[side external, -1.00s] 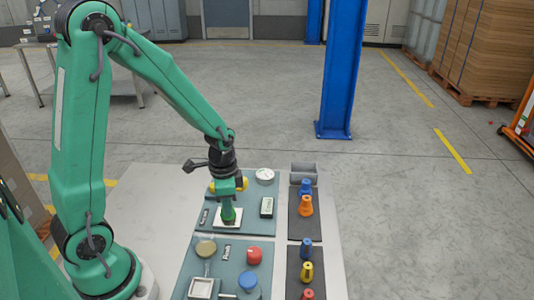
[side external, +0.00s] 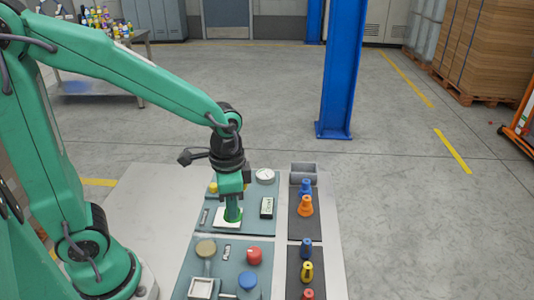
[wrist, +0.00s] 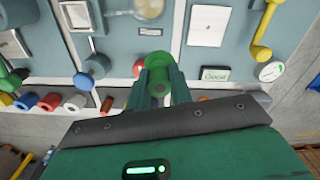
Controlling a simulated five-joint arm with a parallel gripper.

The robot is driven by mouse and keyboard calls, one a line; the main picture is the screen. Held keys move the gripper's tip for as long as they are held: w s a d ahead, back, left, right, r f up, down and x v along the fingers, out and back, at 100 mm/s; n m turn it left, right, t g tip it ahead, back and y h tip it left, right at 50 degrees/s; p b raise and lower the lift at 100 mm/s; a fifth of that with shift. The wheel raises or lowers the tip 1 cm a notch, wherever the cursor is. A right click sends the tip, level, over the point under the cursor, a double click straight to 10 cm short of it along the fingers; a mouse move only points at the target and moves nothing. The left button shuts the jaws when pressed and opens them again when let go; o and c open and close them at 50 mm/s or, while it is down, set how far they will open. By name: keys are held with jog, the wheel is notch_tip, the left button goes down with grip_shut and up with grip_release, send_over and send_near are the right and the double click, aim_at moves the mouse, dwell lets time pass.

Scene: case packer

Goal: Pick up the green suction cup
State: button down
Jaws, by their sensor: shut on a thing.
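My gripper (side external: 232,206) points down over the upper left teal panel and is shut on the green suction cup (side external: 229,216). In the wrist view, the two green fingers of my gripper (wrist: 160,85) close on the cup (wrist: 153,58), whose bright green round end shows beyond their tips. A pale square plate (side external: 227,224) lies below the cup, partly hidden by it and the fingers. I cannot tell whether the cup touches the plate or hangs just above it.
A white round gauge (side external: 265,176) and a labelled box (side external: 267,208) stand close right of my gripper. A red knob (side external: 254,256) and a blue one (side external: 247,281) are nearer the front. Orange (side external: 305,205) and other coloured cups stand in the dark right-hand strips.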

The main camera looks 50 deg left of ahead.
jog(key=shift+s+d+r, duration=0.2)
jog(key=shift+d+r, duration=0.1)
jog(key=shift+d, duration=0.2)
jog(key=shift+s+d+r, duration=0.2)
jog(key=shift+d+r, duration=0.1)
jog(key=shift+d, duration=0.15)
jog(key=w+d+n, duration=0.4)
jog(key=w+d, duration=0.5)
jog(key=d, duration=0.4)
jog(key=shift+w+d+f+n, duration=0.15)
jog(key=shift+w+f+n, duration=0.2)
jog(key=shift+f, duration=0.1)
jog(key=w+a+f, duration=0.4)
jog(key=w+a, duration=0.1)
jog(key=w+a+f, duration=0.3)
jog(key=shift+w+a, duration=0.15)
jog(key=shift+w, duration=0.05)
jog(key=shift+f, duration=2)
jog(key=shift+f, duration=0.15)
